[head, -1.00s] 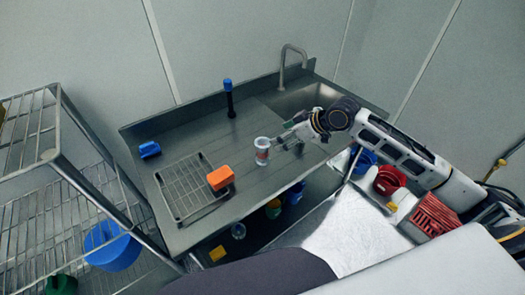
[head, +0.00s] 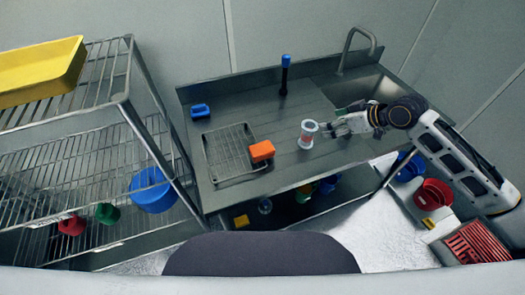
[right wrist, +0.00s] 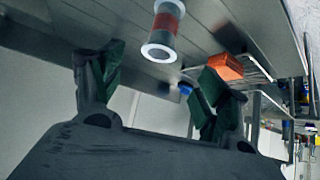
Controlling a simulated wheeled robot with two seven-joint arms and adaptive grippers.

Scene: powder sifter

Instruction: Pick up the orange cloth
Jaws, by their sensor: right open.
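The orange cloth (head: 261,151) looks like a small thick block. It lies at the right edge of a wire rack (head: 226,168) on the steel counter; it also shows in the right wrist view (right wrist: 224,66), beyond the right finger. My right gripper (head: 331,127) is over the counter, to the right of the cloth, with a white and red cylindrical container (head: 308,134) between them in the picture. In the right wrist view its green-padded fingers (right wrist: 157,75) are spread wide with nothing held. My left gripper is not in view.
A blue item (head: 200,111) and an upright blue-topped black item (head: 285,75) are on the counter (head: 255,100). The sink and faucet (head: 358,48) are at the right. A wire shelf with a yellow tray (head: 40,68) stands left. Red and blue containers sit below right.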

